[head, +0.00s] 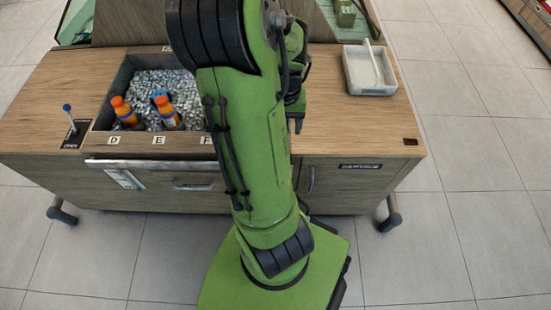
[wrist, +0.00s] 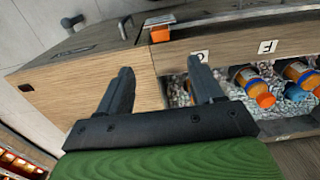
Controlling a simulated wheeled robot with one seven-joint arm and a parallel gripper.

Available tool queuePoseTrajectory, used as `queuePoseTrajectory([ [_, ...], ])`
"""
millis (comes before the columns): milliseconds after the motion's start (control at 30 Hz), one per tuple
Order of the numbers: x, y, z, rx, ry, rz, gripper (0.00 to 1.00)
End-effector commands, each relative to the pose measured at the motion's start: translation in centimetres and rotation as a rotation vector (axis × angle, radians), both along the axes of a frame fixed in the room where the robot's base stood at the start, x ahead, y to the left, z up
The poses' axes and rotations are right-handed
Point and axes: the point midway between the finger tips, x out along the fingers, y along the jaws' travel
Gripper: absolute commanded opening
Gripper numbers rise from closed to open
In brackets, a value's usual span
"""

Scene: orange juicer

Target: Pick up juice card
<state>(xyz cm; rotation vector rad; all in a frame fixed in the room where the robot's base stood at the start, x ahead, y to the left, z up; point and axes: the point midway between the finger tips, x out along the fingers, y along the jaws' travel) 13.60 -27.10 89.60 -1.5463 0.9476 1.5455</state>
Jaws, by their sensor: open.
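A small flat orange piece (wrist: 160,34) lies at the front edge of the wooden counter in the wrist view. It may be the juice card, but I cannot read it. My gripper (wrist: 159,65) is open and empty. Its fingers point toward the orange piece, which shows between and beyond the fingertips. In the head view my own arm hides that part of the counter and most of my gripper.
A bin of ice (head: 183,84) holds orange-capped bottles (head: 123,109) left of my arm. A white tray (head: 368,72) stands at the back right. A blue-knobbed lever (head: 68,110) is at the left. A small dark-red item (head: 411,141) sits at the right front corner.

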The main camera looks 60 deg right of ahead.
Motion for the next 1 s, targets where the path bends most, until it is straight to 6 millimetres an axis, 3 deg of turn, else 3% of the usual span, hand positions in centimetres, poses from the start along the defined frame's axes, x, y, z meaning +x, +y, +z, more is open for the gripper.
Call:
queuePoseTrajectory([
  [400,-0.1,0.2,-9.7,0.004,0.003,0.000,0.66],
  [567,-0.1,0.2,-11.3,0.003,0.001,0.001,0.66],
  [800,-0.2,0.4,-15.5,0.002,0.002,0.000,0.66],
  [1000,-0.2,0.4,-15.6,0.000,-0.001,0.001,0.66],
])
